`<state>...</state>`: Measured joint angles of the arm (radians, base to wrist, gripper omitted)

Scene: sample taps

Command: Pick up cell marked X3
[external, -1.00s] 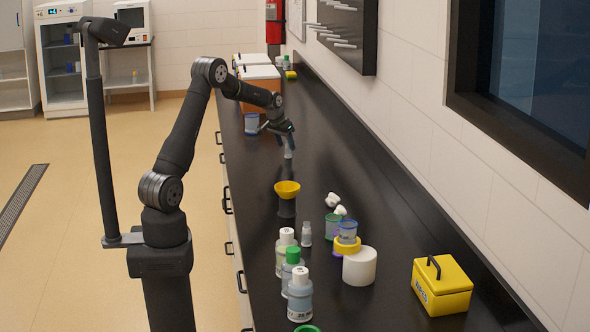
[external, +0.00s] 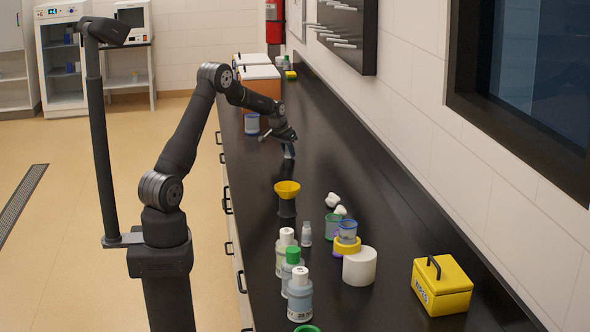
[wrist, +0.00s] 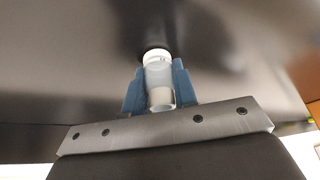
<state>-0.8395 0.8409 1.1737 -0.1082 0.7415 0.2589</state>
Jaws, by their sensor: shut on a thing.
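My gripper (external: 289,149) is over the far half of the black bench. In the wrist view its two blue fingers (wrist: 159,80) are shut on a small clear vial with a white cap (wrist: 158,92). The vial lies between the fingers with one end towards the dark bench top. I cannot read any mark on it, so I cannot tell whether it is X3. I cannot tell whether it touches the bench. Another small vial (external: 305,232) stands upright on the nearer bench beside the bottles; its mark is unreadable too.
A yellow funnel-like bowl (external: 287,188) is nearer on the bench (external: 390,255). Several capped bottles (external: 299,298), stacked cups (external: 347,232), a white cylinder (external: 360,267) and a yellow box (external: 442,285) stand further forward. A blue cup (external: 251,124) is left of my gripper.

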